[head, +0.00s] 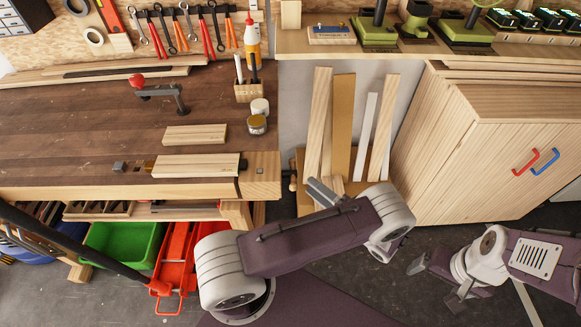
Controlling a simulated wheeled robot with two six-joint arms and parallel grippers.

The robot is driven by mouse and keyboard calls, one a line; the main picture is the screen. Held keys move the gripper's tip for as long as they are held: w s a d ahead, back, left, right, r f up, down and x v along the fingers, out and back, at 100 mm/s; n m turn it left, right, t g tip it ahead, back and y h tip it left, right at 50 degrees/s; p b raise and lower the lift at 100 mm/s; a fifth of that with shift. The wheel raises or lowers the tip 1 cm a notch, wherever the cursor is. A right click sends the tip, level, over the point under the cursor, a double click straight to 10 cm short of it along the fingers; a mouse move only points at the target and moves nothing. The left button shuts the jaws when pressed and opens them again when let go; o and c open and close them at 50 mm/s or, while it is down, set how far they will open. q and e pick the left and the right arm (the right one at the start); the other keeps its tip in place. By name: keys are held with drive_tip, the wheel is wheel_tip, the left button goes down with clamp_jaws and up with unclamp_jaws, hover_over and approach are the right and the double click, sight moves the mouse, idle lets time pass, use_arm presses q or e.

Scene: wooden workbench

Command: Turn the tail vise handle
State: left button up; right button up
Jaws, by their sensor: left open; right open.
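The tail vise (262,188) is the pale wooden block at the right end of the dark workbench (60,140). Its handle (293,181) is a small wooden piece sticking out just right of the block, seen only in part. My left gripper (318,192) is open, with its grey fingers pointing left, a little right of the handle and apart from it in the picture. My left arm hides part of the area below. My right gripper (438,279) is open and empty over the floor at the lower right.
A pale board (196,166) lies along the bench's front edge, with another board (195,134) behind it. Upright planks (342,120) lean behind my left gripper. A wooden cabinet (490,150) stands right.

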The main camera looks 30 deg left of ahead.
sight(294, 173)
use_arm(q)
drive_tip(key=p+x, duration=0.1)
drive_tip(key=x, duration=0.7)
drive_tip(key=shift+a+f, duration=0.15)
drive_tip(key=shift+f, duration=0.05)
drive_tip(key=shift+s, duration=0.1)
clamp_jaws()
